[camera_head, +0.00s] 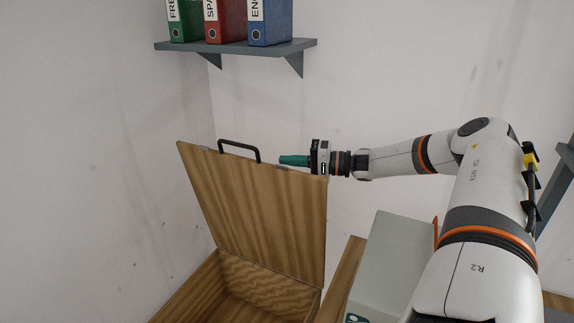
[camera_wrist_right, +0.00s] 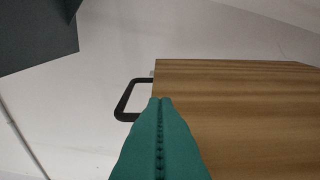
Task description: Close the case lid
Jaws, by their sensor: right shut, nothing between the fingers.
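The wooden case (camera_head: 207,285) stands at the bottom of the head view with its lid (camera_head: 255,210) raised, tilted up and open. A black handle (camera_head: 240,148) sits on the lid's top edge. My right gripper (camera_head: 282,160) is shut and empty, its teal fingers at the lid's top edge, right of the handle. In the right wrist view the shut fingers (camera_wrist_right: 160,105) overlap the lid (camera_wrist_right: 235,110), with the handle (camera_wrist_right: 128,100) just left of the fingertips. I cannot tell whether they touch the lid. My left gripper is not in view.
A wall shelf (camera_head: 235,47) with green, red and blue binders (camera_head: 270,20) hangs above the lid. A pale grey box-shaped device (camera_head: 385,262) stands right of the case, under my right arm.

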